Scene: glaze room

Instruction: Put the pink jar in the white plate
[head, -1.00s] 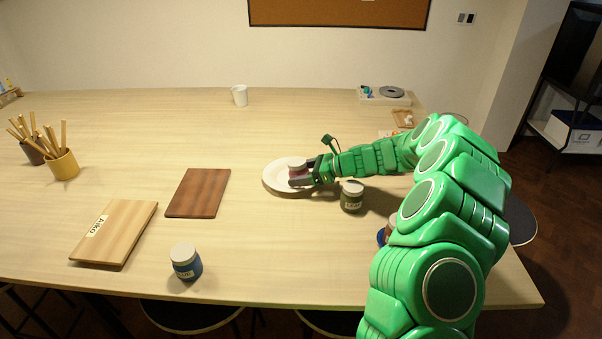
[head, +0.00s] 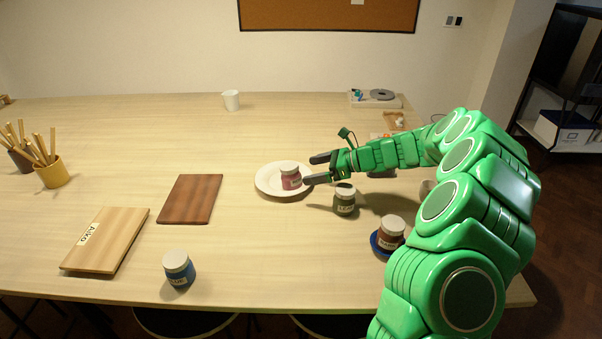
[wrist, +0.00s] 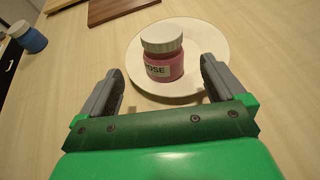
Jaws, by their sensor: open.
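The pink jar (head: 290,178) has a white lid and a label. It stands upright on the white plate (head: 264,184), and the wrist view shows the jar (wrist: 163,66) on the plate (wrist: 213,45) too. My gripper (head: 312,168) is open, just to the right of the jar in the head view, with its fingers apart and nothing between them. In the wrist view the jar stands ahead of the open fingertips (wrist: 160,75).
A green jar (head: 344,200) stands close below my gripper. A red-brown jar (head: 391,232) sits on a blue dish (head: 376,243) near my arm. A blue jar (head: 178,270), a dark board (head: 190,199) and a light board (head: 105,240) lie left.

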